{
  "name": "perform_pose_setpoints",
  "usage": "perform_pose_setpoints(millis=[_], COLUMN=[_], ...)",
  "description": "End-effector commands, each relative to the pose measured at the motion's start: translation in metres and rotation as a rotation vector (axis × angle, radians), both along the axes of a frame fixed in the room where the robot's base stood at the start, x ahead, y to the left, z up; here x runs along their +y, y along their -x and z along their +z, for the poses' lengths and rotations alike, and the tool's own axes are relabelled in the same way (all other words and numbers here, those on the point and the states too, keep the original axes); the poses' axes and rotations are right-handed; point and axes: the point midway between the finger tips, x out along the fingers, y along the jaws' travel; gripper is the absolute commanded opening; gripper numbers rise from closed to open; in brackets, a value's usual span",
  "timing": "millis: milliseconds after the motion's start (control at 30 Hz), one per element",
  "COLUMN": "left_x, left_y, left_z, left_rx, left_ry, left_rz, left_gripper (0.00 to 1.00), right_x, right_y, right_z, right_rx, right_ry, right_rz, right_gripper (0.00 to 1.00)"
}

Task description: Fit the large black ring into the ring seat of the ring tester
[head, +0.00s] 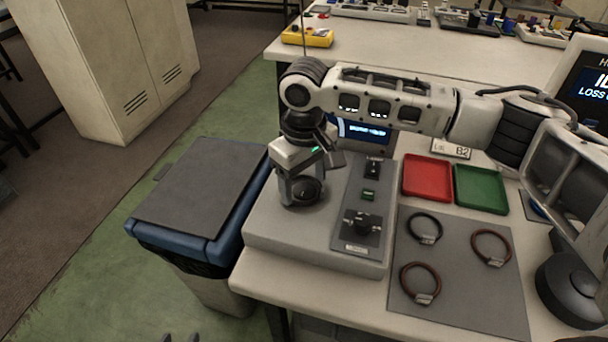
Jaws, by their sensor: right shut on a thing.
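The ring tester (290,243) is a pale grey box at the table's left edge, with a darker control strip. My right gripper (302,187), its arm reaching in from the right, points down over the tester's left part. It is shut on a dark round thing, which looks like the large black ring (306,191), at or just above the tester's top. The fingers hide the ring seat, and I cannot tell whether the ring is in it. Two dark tips at the bottom edge look like my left gripper (180,338), apart and empty.
A grey mat (462,293) holds another black ring (424,228) and two brown rings (420,284) (491,248). Behind it lie a red tray (427,178) and a green tray (481,189). A blue-rimmed bin (200,195) stands left of the table.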

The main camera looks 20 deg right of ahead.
Motion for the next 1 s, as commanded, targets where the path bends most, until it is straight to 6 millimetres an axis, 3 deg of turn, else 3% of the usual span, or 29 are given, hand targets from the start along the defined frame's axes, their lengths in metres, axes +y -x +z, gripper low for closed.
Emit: perform_pose_setpoints(millis=[33, 67, 133, 533, 1000], left_x=[0.000, 0.000, 0.000, 0.000, 0.000], left_y=[0.000, 0.000, 0.000, 0.001, 0.000], left_z=[0.002, 0.001, 0.000, -0.009, -0.001], left_rx=[0.000, 0.000, 0.001, 0.005, 0.002], left_ry=[-0.002, -0.003, -0.004, 0.002, -0.001], left_rz=[0.000, -0.001, 0.000, 0.001, -0.001], left_gripper=[0.36, 0.36, 0.36, 0.36, 0.36], right_x=[0.000, 0.000, 0.000, 0.000, 0.001], right_y=[0.000, 0.000, 0.000, -0.001, 0.000], right_z=[-0.001, -0.002, -0.002, 0.004, 0.100], right_rx=[0.001, 0.002, 0.000, -0.004, -0.002], right_ry=[0.000, -0.001, -0.001, -0.002, -0.002], right_rz=[0.000, 0.000, 0.000, 0.001, 0.001], right_gripper=[0.47, 0.70, 0.90, 0.90, 0.90])
